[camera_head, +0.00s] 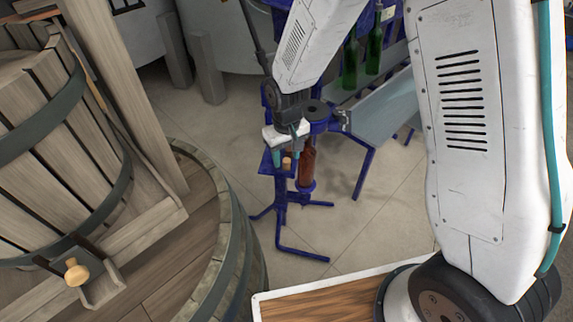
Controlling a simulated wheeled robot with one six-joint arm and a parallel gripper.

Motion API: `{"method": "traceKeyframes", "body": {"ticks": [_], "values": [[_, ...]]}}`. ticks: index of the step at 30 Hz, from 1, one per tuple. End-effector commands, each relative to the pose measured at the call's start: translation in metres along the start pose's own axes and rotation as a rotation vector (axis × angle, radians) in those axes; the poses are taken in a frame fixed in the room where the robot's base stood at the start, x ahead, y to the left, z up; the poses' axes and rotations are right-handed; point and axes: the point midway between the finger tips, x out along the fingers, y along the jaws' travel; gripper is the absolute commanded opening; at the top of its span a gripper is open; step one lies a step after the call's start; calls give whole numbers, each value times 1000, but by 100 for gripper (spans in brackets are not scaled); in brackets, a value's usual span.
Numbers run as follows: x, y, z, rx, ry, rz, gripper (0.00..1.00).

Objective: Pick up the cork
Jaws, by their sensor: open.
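The cork (287,163) is a small tan piece at a small blue ledge (268,164) of the blue metal stand. My gripper (287,157) hangs over the ledge with its teal-tipped fingers pointing down. It is open, and the cork shows between and slightly below the fingertips. I cannot tell whether either finger touches it. The gripper body hides part of the stand.
A brown bottle (307,164) stands upright in the blue stand, close right of the cork. Green bottles (374,52) are behind a sloping grey chute (385,108). A wooden press (50,150) and barrel (232,240) fill the left.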

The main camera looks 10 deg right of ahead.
Motion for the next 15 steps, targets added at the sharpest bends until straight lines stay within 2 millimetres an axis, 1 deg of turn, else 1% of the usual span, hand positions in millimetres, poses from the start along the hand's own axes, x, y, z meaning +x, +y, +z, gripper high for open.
{"method": "traceKeyframes", "body": {"ticks": [1, 4, 7, 12, 13, 14, 15], "values": [[8, 0, 0, 0, -2, 0, 47], [17, 0, 0, 0, 0, 0, 47], [21, 0, 0, 0, 1, 0, 47], [20, 0, 0, 1, 1, 0, 47], [20, 0, 0, 1, 1, 0, 41], [20, 0, 0, 1, 1, 0, 33], [20, 0, 0, 1, 1, 0, 22]]}}
